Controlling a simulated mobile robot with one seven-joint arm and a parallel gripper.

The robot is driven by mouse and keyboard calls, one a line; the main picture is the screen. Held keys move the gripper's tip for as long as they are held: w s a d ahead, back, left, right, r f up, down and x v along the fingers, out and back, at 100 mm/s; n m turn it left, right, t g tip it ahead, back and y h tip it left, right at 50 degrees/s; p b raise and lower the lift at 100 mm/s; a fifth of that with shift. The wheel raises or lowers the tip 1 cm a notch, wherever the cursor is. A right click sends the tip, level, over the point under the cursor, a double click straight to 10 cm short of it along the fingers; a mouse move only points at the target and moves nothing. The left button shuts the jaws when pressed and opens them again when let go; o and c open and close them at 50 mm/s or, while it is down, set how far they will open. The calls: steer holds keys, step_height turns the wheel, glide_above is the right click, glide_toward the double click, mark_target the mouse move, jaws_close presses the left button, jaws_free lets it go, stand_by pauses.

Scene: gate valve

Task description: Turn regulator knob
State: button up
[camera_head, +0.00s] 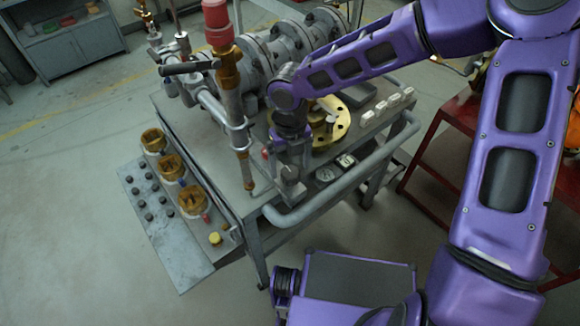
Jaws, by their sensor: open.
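My gripper (291,190) points down over the near right part of the grey metal bench (245,180). It is open, and I see nothing held in it; its fingertips are small and partly blurred. I cannot tell for certain which part is the regulator knob. A red cylindrical knob (217,22) tops the upright brass and steel pipe (228,85) left of my gripper, well apart from it. Several round amber-brown fittings (172,167) line the left side of the bench. A gold flange disc (328,122) lies just behind my gripper, partly hidden by my arm.
A large grey valve body (265,55) fills the back of the bench. A grey rail (340,185) runs along the near right edge. A studded side panel (150,215) sticks out at left. A red stand (465,110) is at right. Open floor lies at left.

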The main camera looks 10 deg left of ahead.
steer(key=shift+f, duration=0.7)
steer(key=c, duration=1.4)
steer(key=shift+o, duration=0.2)
steer(key=shift+m, duration=0.3)
